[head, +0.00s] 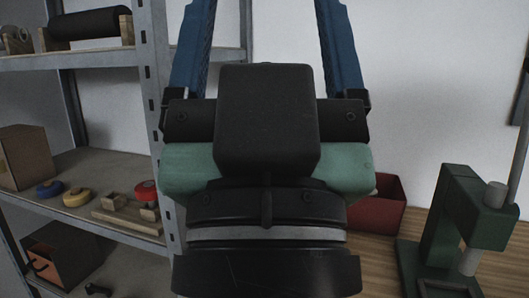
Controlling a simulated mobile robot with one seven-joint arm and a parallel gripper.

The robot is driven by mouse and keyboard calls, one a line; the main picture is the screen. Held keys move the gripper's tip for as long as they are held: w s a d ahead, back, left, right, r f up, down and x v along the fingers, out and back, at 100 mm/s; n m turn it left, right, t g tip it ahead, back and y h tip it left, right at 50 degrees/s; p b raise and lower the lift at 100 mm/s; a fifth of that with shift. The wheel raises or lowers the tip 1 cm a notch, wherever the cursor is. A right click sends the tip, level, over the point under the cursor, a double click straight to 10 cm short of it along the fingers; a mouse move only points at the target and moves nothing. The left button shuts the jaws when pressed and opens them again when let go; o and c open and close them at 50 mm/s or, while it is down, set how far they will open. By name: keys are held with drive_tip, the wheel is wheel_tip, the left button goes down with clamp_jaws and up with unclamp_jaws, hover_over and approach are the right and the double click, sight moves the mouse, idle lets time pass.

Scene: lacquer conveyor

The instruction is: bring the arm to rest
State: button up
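My gripper (266,25) fills the middle of the head view, close to the camera, with its black and green body below and two blue fingers pointing up. I see nothing held in the visible part of the gap.
Metal shelving (155,110) stands on the left, holding a cardboard box (22,157), coloured round pieces and an orange-fronted bin (62,252). On the right, a wooden worktop (375,262) carries a red bin (385,210) and a green press (452,225).

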wheel_tip(320, 180, up, 22)
drive_tip(key=p, duration=2)
drive_tip(key=shift+a, duration=0.1)
